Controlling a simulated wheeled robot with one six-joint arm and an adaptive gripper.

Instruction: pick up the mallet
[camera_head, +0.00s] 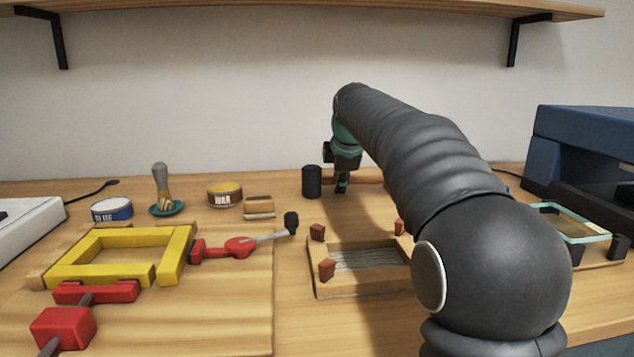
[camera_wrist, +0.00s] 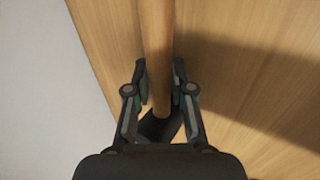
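The mallet lies on the table by the back wall. In the head view its dark cylindrical head (camera_head: 312,181) stands left of my gripper (camera_head: 342,186), and part of its wooden handle (camera_head: 370,180) shows before my arm hides the rest. In the wrist view the round handle (camera_wrist: 157,35) runs down between the fingers of my gripper (camera_wrist: 160,82), with the dark head (camera_wrist: 160,127) below, partly hidden by the gripper. The two pads sit against the handle's sides with no clear gap. The mallet appears to rest at table height.
A wooden frame with corner blocks (camera_head: 335,291) lies in front. A yellow frame (camera_head: 115,275), red clamps (camera_head: 70,325), a wax tin (camera_head: 224,193), a blue-labelled tin (camera_head: 112,209) and a brush (camera_head: 161,187) stand left. A blue machine (camera_head: 585,150) stands right. A shelf (camera_head: 300,8) hangs above.

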